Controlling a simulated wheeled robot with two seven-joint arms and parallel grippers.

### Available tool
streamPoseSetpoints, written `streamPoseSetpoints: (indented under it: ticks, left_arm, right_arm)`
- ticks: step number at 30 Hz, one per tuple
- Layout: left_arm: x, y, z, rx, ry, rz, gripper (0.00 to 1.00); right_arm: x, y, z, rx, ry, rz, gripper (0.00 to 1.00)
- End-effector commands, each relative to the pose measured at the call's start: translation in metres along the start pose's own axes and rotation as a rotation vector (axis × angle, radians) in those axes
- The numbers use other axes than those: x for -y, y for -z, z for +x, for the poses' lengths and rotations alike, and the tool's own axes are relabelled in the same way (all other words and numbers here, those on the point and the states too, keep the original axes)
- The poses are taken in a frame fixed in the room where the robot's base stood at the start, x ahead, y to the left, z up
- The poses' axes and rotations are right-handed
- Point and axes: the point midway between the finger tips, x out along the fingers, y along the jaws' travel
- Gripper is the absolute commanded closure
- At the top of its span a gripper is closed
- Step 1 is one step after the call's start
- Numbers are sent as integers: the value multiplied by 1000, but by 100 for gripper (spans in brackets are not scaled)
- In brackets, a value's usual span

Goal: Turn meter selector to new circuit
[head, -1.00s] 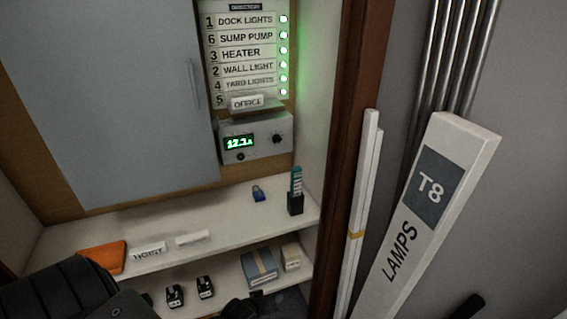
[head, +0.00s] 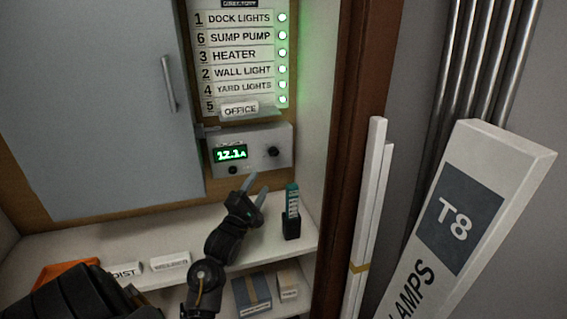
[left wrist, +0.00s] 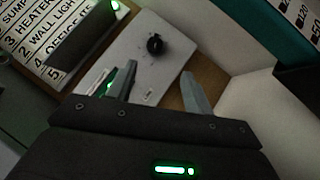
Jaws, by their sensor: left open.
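The grey meter box (head: 205,172) is on the cabinet's back wall, with a lit green display (head: 231,152) that appears to read 12.1A. Its black selector knob (head: 273,151) is on the right of the face; it also shows in the left wrist view (left wrist: 156,44). My left gripper (head: 256,188) is open and empty, below and in front of the box, pointing up at it. In the left wrist view its fingertips (left wrist: 160,75) are apart, with the knob beyond the gap, untouched. The knob's setting is too small to read. My right gripper is not in view.
The circuit directory (head: 240,54) with green lights hangs above the box; an OFFICE plate (head: 240,109) sits at its foot. A teal item in a black holder (head: 291,222) stands on the shelf right of my gripper. A LAMPS carton (head: 470,215) leans at right.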

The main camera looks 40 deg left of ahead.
Motion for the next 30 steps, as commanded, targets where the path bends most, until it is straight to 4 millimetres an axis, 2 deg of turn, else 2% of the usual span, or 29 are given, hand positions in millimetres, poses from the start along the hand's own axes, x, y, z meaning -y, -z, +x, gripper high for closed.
streamPoseSetpoints:
  ticks: [4, 10, 15, 24, 30]
  left_arm:
    - [-4, -1, 4, 16, -38, -64, 49]
    - [-1, -10, 18, 28, -35, -71, 49]
    - [-2, -11, 47, 29, -34, -72, 49]
    - [-4, -10, 98, 25, -33, -68, 49]
    - [-4, -10, 113, 24, -33, -67, 49]
  right_arm:
    - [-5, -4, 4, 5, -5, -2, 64]
    - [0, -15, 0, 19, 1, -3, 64]
    - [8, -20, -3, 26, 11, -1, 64]
    - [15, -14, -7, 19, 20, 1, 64]
    - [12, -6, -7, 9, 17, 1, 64]
